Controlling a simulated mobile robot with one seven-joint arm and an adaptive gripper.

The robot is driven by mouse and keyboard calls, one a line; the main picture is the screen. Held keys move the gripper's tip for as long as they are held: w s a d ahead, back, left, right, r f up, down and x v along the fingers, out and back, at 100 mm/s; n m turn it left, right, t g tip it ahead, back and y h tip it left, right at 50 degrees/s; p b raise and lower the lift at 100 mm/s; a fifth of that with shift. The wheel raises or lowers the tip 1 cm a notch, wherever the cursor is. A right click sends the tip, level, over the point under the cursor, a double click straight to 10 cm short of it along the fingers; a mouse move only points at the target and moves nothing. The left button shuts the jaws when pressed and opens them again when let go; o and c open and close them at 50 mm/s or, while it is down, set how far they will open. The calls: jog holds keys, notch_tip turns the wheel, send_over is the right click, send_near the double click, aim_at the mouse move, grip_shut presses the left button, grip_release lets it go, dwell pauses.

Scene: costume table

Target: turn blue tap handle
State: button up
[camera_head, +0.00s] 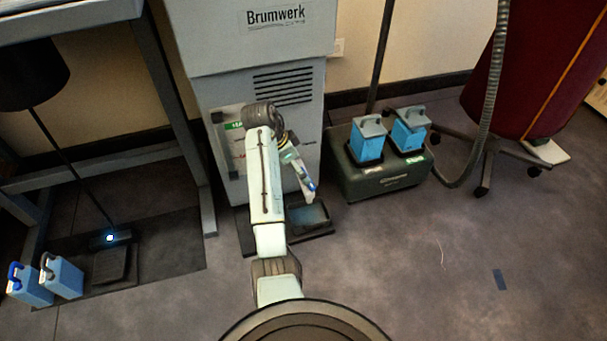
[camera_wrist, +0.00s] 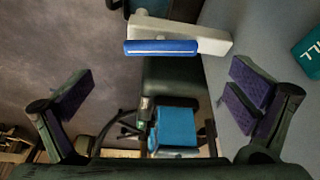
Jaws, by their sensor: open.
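The blue tap handle (camera_wrist: 160,47) is a straight bar on a white tap body (camera_wrist: 185,33) in the wrist view, at the upper middle. The tap sticks out from the grey machine. In the head view the blue handle (camera_head: 311,186) shows small, beside the end of my arm. My gripper (camera_wrist: 160,90) is open and empty, its purple-padded fingers wide apart. The handle lies between the fingers from left to right, but higher in the wrist picture than their tips. No contact shows. In the head view my arm partly hides the machine's front, and the fingers are unclear.
The grey Brumwerk machine (camera_head: 245,40) stands behind my arm, with a dark tray (camera_head: 312,219) at its foot. To its right a dark green case (camera_head: 378,180) bears two blue canisters (camera_head: 367,148). Two more blue canisters (camera_head: 65,279) stand at lower left. Floor at right is mostly clear.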

jog(key=b+x, duration=0.1)
jog(key=x, duration=0.5)
jog(key=shift+f, duration=0.25)
jog(key=shift+r, duration=0.1)
jog(key=c, duration=1.1)
